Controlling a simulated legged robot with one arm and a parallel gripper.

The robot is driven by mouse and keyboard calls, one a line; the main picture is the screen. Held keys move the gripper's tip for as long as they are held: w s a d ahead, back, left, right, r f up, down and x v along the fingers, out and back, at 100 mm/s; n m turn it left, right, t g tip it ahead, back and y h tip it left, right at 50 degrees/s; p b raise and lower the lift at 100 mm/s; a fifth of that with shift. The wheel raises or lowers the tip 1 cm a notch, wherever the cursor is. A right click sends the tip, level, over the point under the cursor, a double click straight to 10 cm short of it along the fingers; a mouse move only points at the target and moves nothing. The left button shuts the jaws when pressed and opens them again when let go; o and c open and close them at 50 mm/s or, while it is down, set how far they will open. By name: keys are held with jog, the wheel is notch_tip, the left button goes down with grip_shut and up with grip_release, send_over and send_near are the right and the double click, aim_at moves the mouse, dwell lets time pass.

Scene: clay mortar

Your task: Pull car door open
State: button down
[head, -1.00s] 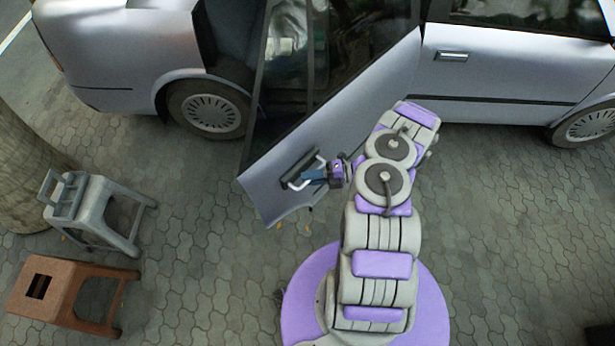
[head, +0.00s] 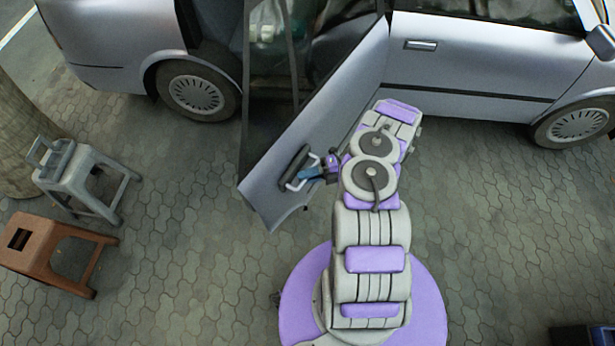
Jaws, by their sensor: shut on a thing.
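A silver car (head: 480,65) stands across the top of the head view. Its rear door (head: 345,105) is swung outward, away from the car's side, with the doorway partly hidden behind the door and its dark window. The door handle (head: 296,168) is a dark and silver bar near the door's free edge. My gripper (head: 308,174) is at the handle and is shut on it. My arm reaches up from below and bends left to the handle.
A grey stool (head: 80,175) and a brown stool (head: 48,248) stand at the left, near a tree trunk (head: 20,150). The paving (head: 190,210) between the stools and the door is clear. A dark object (head: 583,335) lies at the lower right corner.

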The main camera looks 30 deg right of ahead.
jog(key=shift+f, duration=0.15)
jog(key=c, duration=1.1)
grip_release()
jog(key=shift+w+d, duration=0.15)
jog(key=shift+d, duration=0.1)
jog(key=v, duration=1.7)
jog(key=shift+d, duration=0.2)
jog(key=shift+d, duration=0.1)
